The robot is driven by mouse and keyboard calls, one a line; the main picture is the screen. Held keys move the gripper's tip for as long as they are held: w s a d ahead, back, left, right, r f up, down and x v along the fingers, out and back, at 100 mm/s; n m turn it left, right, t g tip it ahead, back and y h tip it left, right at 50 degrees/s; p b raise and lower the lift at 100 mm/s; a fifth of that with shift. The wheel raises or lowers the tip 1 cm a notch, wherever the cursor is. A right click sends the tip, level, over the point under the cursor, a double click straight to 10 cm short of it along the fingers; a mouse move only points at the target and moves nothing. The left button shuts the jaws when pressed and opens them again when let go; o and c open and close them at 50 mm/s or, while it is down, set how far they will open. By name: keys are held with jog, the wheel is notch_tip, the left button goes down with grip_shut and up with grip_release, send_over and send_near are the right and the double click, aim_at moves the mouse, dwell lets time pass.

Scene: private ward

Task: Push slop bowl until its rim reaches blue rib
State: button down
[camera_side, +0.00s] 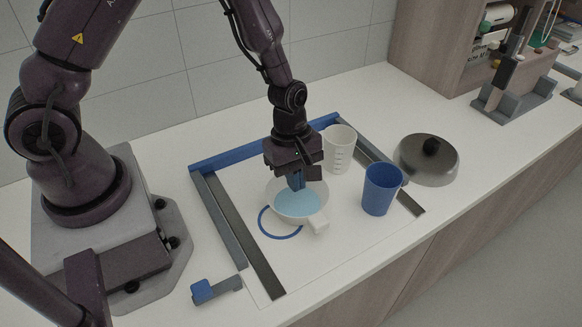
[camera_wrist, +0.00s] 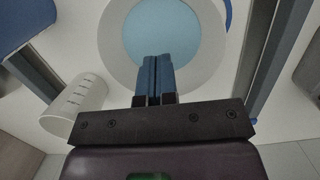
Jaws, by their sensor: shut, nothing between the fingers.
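The slop bowl (camera_side: 272,198) is a pale round bowl with a light blue inside and a white block-like handle at its front right. It stands upright on the white board. In the wrist view the bowl (camera_wrist: 112,42) shows its wide pale rim. My gripper (camera_side: 297,184) is shut and empty, pointing down, with its blue fingertips (camera_wrist: 155,62) over the bowl's inside near the back rim. I cannot tell whether they touch it. A blue rib (camera_side: 255,147) runs along the back of the board, behind the bowl and apart from it.
A blue arc (camera_side: 279,237) is marked in front of the bowl. Dark rails (camera_side: 252,255) flank the board. A white measuring cup (camera_side: 340,150), a blue cup (camera_side: 382,190) and a grey lid (camera_side: 428,165) stand to the right. A blue-ended piece (camera_side: 204,291) lies at front left.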

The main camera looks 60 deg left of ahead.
jog(key=shift+f, duration=0.35)
